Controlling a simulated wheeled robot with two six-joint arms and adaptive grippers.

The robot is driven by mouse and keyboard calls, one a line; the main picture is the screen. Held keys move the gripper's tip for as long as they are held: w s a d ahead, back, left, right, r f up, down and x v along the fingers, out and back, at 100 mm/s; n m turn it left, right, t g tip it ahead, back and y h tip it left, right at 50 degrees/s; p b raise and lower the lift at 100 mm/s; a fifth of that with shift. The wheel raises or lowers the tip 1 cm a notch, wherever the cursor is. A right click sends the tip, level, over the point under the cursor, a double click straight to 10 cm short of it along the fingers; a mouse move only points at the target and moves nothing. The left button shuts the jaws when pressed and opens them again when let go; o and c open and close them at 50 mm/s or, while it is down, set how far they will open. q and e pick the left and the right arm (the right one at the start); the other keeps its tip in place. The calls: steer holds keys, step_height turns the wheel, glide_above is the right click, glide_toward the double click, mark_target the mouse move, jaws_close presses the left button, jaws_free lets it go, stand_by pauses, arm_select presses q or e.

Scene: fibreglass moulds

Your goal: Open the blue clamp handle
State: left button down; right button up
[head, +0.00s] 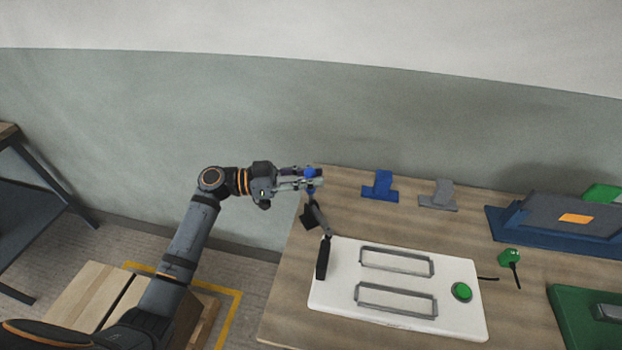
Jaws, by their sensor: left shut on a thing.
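The blue clamp handle (311,173) is at the back left corner of the wooden table. My left gripper (312,180) comes in from the left and is shut on it, and its fingers hide part of the handle. Below the handle, a dark linkage (318,215) runs down to a black bar (322,258) at the left edge of a white plate (400,322). The handle stands raised above the table. My right gripper is not in view.
A blue bracket (380,187) and a grey bracket (438,196) stand along the back edge. The white plate bears two grey frames (396,301) and a green button (461,292). A green knob (510,257) and a blue mould (500,226) are at right.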

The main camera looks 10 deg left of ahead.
arm_select(q)
steer(key=w+a+f+n+t+h+b, duration=0.1)
steer(key=w+a+f+n+t+b, duration=0.3)
steer(key=n+b, duration=0.8)
steer(key=shift+w+a+f+h+b, duration=0.5)
steer(key=shift+w+b, duration=0.5)
steer(key=shift+b, duration=1)
steer(key=c, duration=1.1)
jaws_free()
steer(key=shift+a, duration=0.1)
steer(key=v, duration=1.2)
